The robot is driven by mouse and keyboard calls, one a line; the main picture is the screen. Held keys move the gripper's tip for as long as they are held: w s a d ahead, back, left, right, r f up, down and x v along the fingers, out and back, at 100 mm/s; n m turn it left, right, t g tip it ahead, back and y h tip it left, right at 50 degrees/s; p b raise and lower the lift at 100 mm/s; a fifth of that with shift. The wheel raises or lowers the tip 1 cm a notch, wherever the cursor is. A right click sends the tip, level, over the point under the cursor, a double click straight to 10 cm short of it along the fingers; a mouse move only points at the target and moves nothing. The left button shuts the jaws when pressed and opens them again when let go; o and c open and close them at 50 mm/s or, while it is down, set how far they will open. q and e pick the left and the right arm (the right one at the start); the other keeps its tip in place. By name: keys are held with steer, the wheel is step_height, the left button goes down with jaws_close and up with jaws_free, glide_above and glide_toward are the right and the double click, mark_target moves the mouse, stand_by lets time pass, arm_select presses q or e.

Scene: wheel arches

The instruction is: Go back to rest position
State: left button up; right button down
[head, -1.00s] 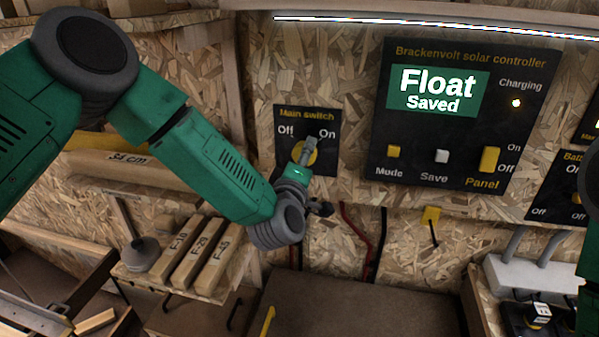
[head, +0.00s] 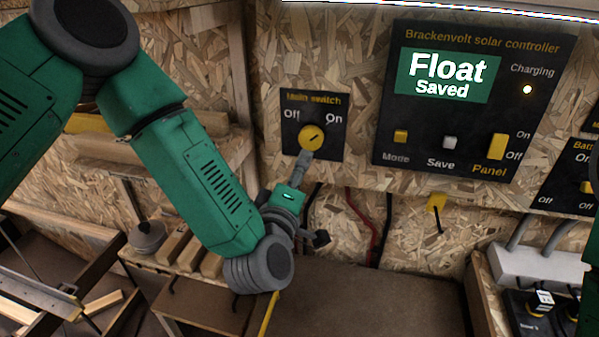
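The main switch panel (head: 293,135) is on the chipboard wall, with "Off" and "On" printed on it. Its round yellow knob (head: 311,137) shows a dark mark slanting to the upper right, towards "On". My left gripper (head: 306,158) is just below the knob in the picture, its narrow grey tip seen edge-on; whether it touches the panel is unclear. I cannot make out a gap between its fingers, and nothing shows in it. My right gripper is out of view; only a green strip of my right arm shows at the right edge.
The solar controller (head: 388,108) reads "Float Saved", its charging light lit. Red and black cables (head: 383,230) hang below. A brown surface (head: 370,300) below is clear.

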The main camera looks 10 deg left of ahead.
arm_select(q)
steer(key=s+a+f+m+g+h+b, duration=0.15)
steer(key=s+f+m+g, duration=0.45)
steer(key=f, duration=0.6)
steer(key=s+a+f+m+g+h+b, duration=0.1)
steer(key=s+a+f+m+g, duration=0.15)
steer(key=s+f, duration=0.7)
steer(key=s+a+f+m+g+y+b, duration=0.1)
steer(key=s+a+f+m+g, duration=0.2)
steer(key=s, duration=0.6)
steer(key=s+a+f+m+g+y+b, duration=0.1)
steer(key=s+a+f+m+g, duration=0.2)
steer(key=s+a+f+g, duration=0.3)
steer(key=s+a+f, duration=0.1)
steer(key=s+f, duration=0.2)
steer(key=shift+s+a+f, duration=0.25)
steer(key=shift+a+f, duration=0.05)
steer(key=shift+f, duration=0.1)
steer(key=shift+y, duration=0.25)
